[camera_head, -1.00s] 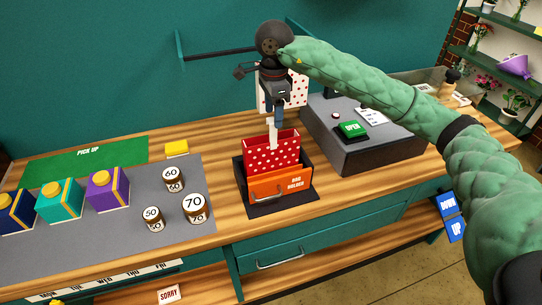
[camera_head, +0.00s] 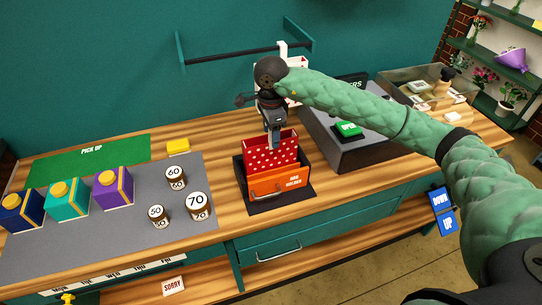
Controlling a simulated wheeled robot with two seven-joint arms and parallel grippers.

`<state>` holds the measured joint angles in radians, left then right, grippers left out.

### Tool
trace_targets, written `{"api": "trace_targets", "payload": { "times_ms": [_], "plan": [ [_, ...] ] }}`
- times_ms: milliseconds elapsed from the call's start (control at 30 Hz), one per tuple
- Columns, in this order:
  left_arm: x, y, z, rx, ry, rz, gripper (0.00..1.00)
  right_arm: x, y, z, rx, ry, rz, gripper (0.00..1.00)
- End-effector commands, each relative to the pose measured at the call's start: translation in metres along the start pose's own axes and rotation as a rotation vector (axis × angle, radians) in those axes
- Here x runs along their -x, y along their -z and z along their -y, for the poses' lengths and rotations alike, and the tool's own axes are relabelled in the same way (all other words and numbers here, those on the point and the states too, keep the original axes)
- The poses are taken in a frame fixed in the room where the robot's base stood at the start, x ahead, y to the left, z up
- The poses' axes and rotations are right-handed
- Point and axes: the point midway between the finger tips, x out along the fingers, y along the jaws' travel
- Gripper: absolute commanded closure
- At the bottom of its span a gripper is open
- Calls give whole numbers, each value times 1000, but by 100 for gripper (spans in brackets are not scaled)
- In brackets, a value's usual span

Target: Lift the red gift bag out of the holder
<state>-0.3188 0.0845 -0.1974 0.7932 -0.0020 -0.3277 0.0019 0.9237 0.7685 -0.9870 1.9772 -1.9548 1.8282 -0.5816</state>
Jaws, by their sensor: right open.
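The red gift bag (camera_head: 259,159) with white dots stands upright in the orange bag holder (camera_head: 280,186) on the wooden counter. Its lower part is hidden behind the holder's front. My right gripper (camera_head: 275,148) points down over the bag, with its fingers at the bag's upper rim. It is open; the bag sits between or beside the fingers, I cannot tell which. My left gripper is not in view.
A grey register block (camera_head: 376,152) with a green OPEN sign stands right of the holder. Several jars (camera_head: 196,206) and gift boxes (camera_head: 112,189) stand on the grey mat at left. A dark rail (camera_head: 235,53) is on the wall behind.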

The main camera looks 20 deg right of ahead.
Motion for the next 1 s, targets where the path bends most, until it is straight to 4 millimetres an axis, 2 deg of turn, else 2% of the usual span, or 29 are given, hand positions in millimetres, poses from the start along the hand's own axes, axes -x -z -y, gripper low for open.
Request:
{"api": "trace_targets", "payload": {
  "times_ms": [267,567,1000],
  "plan": [
    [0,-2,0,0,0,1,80,-2,0,0,0,1,0,41],
    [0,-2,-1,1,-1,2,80,-1,0,0,0,0,0,100],
    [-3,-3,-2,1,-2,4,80,2,0,1,0,2,0,100]
  ]
}}
